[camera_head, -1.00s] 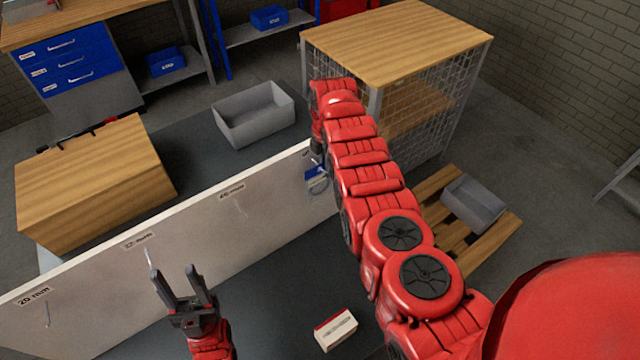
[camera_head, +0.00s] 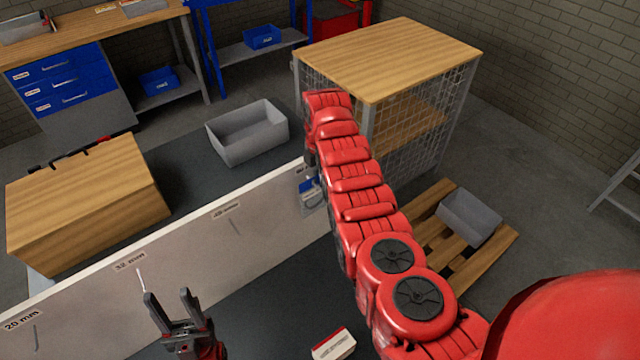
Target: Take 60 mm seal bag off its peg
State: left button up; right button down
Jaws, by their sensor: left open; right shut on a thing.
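The 60 mm seal bag (camera_head: 312,194), a small clear bag with a blue top, is at the far right end of the white peg board (camera_head: 185,240). My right gripper (camera_head: 310,168) is at the top of the bag and shut on it; my red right arm hides most of the gripper and part of the bag. Whether the bag still hangs on its peg cannot be told. The label above it is mostly covered. My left gripper (camera_head: 168,298) is open and empty, in front of the board below the 32 mm label.
Bare pegs stand under the other labels. A red-and-white box (camera_head: 333,345) lies in front of the board. Behind it are a grey bin (camera_head: 248,135) and a wooden box (camera_head: 85,195). A wood-topped mesh cage (camera_head: 390,55) and a pallet (camera_head: 480,250) with a grey tray (camera_head: 469,218) stand to the right.

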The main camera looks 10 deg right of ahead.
jog(key=shift+s+f+p, duration=0.15)
jog(key=shift+s+p, duration=0.15)
jog(key=s+d+p, duration=0.5)
jog(key=s, duration=0.6)
jog(key=s+d+p, duration=0.5)
jog(key=s+p, duration=0.1)
jog(key=s, duration=0.6)
jog(key=shift+s, duration=0.3)
dwell(0.4)
jog(key=shift+w, duration=0.1)
